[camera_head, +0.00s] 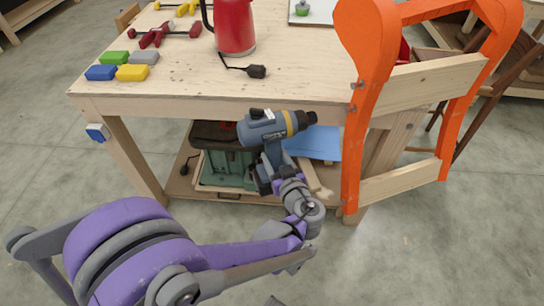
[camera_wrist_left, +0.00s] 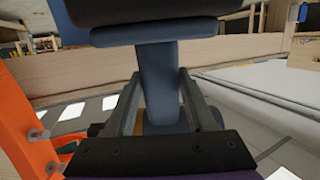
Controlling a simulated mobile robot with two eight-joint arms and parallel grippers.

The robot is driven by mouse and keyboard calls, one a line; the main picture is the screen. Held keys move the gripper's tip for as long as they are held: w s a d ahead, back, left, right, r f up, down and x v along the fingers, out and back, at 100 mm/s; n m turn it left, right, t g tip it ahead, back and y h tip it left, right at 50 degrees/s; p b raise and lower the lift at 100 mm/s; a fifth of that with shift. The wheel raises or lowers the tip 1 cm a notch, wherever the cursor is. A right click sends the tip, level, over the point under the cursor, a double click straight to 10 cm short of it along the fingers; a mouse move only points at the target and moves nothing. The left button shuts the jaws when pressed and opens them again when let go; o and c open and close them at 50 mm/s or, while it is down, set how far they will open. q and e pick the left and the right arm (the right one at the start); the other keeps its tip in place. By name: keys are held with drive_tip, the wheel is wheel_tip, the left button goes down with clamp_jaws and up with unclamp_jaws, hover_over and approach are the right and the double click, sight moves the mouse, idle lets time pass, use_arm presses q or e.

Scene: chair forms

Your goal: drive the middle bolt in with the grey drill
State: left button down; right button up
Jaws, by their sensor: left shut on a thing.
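The grey-blue drill (camera_head: 262,129) with a yellow ring is held in the air before the workbench, its dark chuck (camera_head: 306,119) pointing right toward the orange chair form (camera_head: 369,55). My left gripper (camera_head: 272,168) is shut on the drill's handle; in the left wrist view the handle (camera_wrist_left: 159,88) stands between both fingers. The chuck is apart from the chair form. Small bolts show on the chair form's left edge, an upper one (camera_head: 355,86) and a lower one (camera_head: 342,207); the middle one is unclear. The left wrist view shows two bolt heads (camera_wrist_left: 38,134). My right gripper is not in view.
The workbench (camera_head: 200,85) carries a red kettle (camera_head: 234,25), a black plug (camera_head: 256,71), coloured blocks (camera_head: 130,72) and red-handled tools (camera_head: 156,36). A green toolbox (camera_head: 226,166) sits on the shelf below. Open floor lies at lower right.

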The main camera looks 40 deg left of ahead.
use_arm(q)
drive_tip(key=shift+w+d+b, duration=0.15)
drive_tip(key=shift+w+d, duration=0.7)
drive_tip(key=shift+w, duration=0.3)
drive_tip(key=shift+w+d+b, duration=0.15)
drive_tip(key=shift+w+d, duration=0.65)
drive_tip(key=shift+w, duration=0.3)
drive_tip(key=shift+w+d, duration=0.2)
drive_tip(key=shift+w, duration=0.1)
